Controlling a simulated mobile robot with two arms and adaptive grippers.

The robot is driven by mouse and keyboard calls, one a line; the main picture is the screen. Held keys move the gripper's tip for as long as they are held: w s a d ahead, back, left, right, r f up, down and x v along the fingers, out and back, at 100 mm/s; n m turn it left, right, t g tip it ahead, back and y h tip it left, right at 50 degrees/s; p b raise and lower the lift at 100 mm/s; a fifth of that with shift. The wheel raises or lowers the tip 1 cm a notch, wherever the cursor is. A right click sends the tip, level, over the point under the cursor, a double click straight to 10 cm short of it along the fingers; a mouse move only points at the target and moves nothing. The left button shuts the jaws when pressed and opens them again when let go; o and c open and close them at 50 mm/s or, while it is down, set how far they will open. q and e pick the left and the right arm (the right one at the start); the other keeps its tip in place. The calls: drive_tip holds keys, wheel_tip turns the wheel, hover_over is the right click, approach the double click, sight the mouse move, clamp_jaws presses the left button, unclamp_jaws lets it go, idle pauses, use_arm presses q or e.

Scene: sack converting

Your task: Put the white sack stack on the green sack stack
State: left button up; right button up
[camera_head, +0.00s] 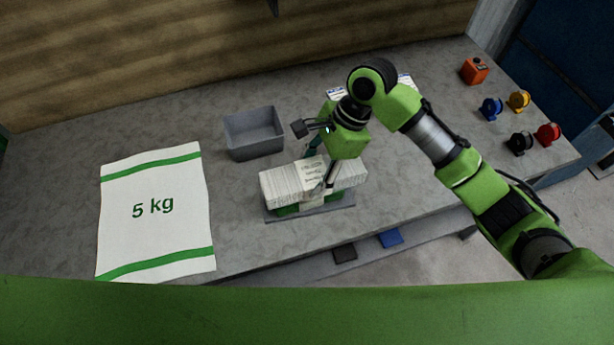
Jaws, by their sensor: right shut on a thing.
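The white sack stack (283,186) lies level near the front middle of the table. A band with small print runs across its middle. My right gripper (322,176) reaches down over the stack's middle and is shut on it. The green sack stack (288,211) shows as a thin green strip directly under the white one, mostly hidden by it. I cannot tell whether the two stacks touch. A grey plate (338,206) lies under the green stack. My left gripper is not in view.
A grey open bin (254,133) stands behind and left of the stacks. A large flat "5 kg" sack (155,232) lies at left. White printed items lie partly hidden behind my right arm. An orange box (474,70) and several coloured spools (520,143) stand at right.

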sight(319, 163)
drive_tip(key=shift+w+a+f, duration=0.25)
drive_tip(key=shift+w+f, duration=0.1)
drive_tip(key=shift+f, duration=0.15)
drive_tip(key=shift+w+a+f, duration=0.25)
drive_tip(key=shift+w+f, duration=0.1)
drive_tip(key=shift+f, duration=0.1)
wheel_tip(319, 163, down, 3)
drive_tip(key=shift+w+a+f+p, duration=0.1)
drive_tip(key=shift+w+f+p, duration=0.1)
drive_tip(key=shift+p, duration=0.4)
drive_tip(key=shift+s+f, duration=0.1)
drive_tip(key=shift+f, duration=0.05)
drive_tip(key=o, duration=1.4)
drive_tip(key=shift+f, duration=0.1)
drive_tip(key=shift+o, duration=0.2)
drive_tip(key=shift+r, duration=0.25)
drive_tip(key=b+v, duration=0.1)
drive_tip(key=v, duration=1.1)
